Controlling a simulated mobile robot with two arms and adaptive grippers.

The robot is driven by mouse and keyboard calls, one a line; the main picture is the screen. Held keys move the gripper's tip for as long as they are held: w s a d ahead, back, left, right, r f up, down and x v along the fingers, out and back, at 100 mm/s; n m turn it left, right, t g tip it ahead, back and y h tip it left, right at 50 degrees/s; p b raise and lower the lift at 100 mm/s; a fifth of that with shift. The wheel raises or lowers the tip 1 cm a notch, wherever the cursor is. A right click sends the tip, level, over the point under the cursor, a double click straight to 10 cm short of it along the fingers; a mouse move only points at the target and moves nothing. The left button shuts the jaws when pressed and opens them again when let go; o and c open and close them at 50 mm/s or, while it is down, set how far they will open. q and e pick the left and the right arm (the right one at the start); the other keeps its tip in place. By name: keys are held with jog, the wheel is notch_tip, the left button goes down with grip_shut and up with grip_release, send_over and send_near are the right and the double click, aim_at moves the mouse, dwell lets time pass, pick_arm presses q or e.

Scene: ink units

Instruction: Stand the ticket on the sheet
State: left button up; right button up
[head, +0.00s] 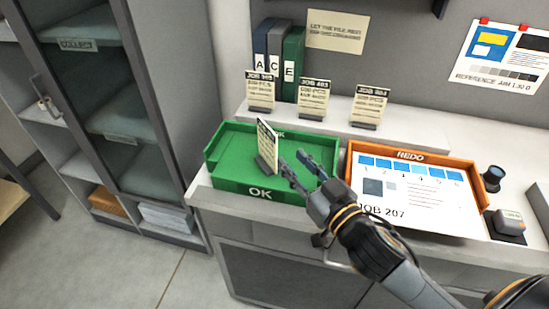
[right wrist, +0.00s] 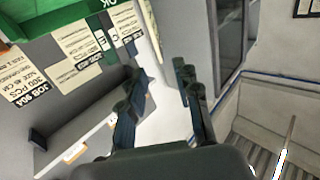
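A cream ticket (head: 267,143) in a dark foot stands in the green OK tray (head: 233,185), its face turned mostly edge-on to the head view. A white sheet (head: 405,200) marked JOB 207 with blue patches lies in the orange REDO tray (head: 410,156). My right gripper (head: 293,161) is over the right part of the green tray, just right of the ticket. Its fingers are apart, and the right wrist view shows nothing gripped between the fingertips (right wrist: 158,82). My left gripper is not in view.
More tickets stand on the shelf behind: one at left (head: 260,90), JOB 483 (head: 313,98) and JOB 904 (head: 369,105). Binders (head: 292,65) stand behind them. A dark cylinder (head: 493,177) and a small device (head: 509,222) sit right of the orange tray.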

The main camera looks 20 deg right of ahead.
aim_at(277, 141)
jog(key=w, duration=0.2)
jog(key=w+p, duration=0.1)
jog(key=w, duration=0.1)
jog(key=w+a, duration=0.1)
jog(key=w, duration=0.1)
jog(key=shift+w+r, duration=0.1)
jog(key=shift+w, duration=0.05)
jog(key=shift+w+a+p, duration=0.2)
jog(key=shift+w+p, duration=0.1)
jog(key=shift+w, duration=0.5)
jog(key=w, duration=0.1)
jog(key=w+p, duration=0.1)
jog(key=w, duration=0.1)
jog(key=shift+w+a+p, duration=0.3)
jog(key=shift+w+p, duration=0.05)
jog(key=shift+w+a, duration=0.1)
jog(key=shift+w, duration=0.35)
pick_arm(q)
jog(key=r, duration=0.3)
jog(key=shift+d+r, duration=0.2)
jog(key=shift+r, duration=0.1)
pick_arm(e)
jog(key=shift+s, duration=0.1)
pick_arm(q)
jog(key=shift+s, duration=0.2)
pick_arm(e)
grip_shut()
